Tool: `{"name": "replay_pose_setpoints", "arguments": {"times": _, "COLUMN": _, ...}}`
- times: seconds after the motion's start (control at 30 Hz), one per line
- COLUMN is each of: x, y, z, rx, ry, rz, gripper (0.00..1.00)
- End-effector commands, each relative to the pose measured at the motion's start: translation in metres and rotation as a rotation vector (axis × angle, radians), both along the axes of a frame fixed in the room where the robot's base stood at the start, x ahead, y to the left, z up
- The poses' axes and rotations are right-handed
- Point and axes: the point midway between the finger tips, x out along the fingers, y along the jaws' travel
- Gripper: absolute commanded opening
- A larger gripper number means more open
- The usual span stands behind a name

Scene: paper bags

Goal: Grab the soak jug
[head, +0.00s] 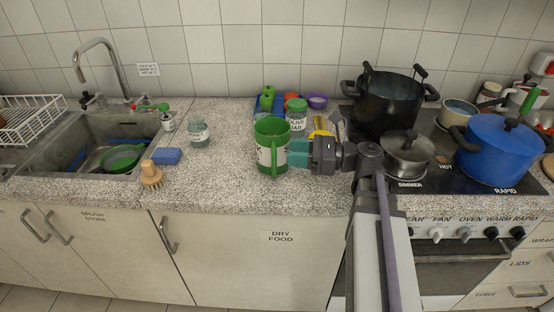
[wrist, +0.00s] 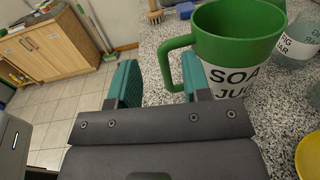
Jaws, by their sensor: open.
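The soak jug (head: 265,152) is a green jug with a white label, standing upright on the speckled counter. Its green handle faces the front of the counter. In the wrist view the jug (wrist: 240,35) fills the upper right, with its label partly readable. My gripper (head: 297,153) is at the jug's right side in the head view, its teal fingers open. In the wrist view my gripper (wrist: 162,82) has one finger left of the handle and the other overlapping the jug's near side in the picture. Whether a finger touches the jug cannot be told.
A green-lidded glass jar (head: 296,115) and a blue tray (head: 262,103) stand behind the jug. A glass jar (head: 198,134) is to the left, with a blue sponge (head: 166,156) and wooden brush (head: 151,176). Pots, including a steel one (head: 408,158), occupy the stove at right.

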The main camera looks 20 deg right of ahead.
Motion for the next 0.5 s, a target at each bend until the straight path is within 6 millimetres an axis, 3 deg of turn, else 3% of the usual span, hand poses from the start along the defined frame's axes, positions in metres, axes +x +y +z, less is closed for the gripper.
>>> {"name": "replay_pose_setpoints", "arguments": {"times": 0.03, "x": 0.000, "y": 0.000, "z": -0.028, "rx": 0.000, "ry": 0.000, "rz": 0.000, "gripper": 0.44}}
{"name": "replay_pose_setpoints", "arguments": {"times": 0.17, "x": 0.000, "y": 0.000, "z": -0.058, "rx": -0.001, "ry": -0.001, "rz": 0.001, "gripper": 0.44}}
{"name": "replay_pose_setpoints", "arguments": {"times": 0.2, "x": 0.000, "y": 0.001, "z": -0.061, "rx": -0.001, "ry": -0.001, "rz": 0.001, "gripper": 0.44}}
{"name": "replay_pose_setpoints", "arguments": {"times": 0.27, "x": 0.004, "y": 0.010, "z": -0.048, "rx": -0.001, "ry": -0.001, "rz": 0.003, "gripper": 0.44}}
{"name": "replay_pose_setpoints", "arguments": {"times": 0.5, "x": 0.011, "y": 0.027, "z": -0.048, "rx": -0.001, "ry": -0.001, "rz": 0.004, "gripper": 0.44}}
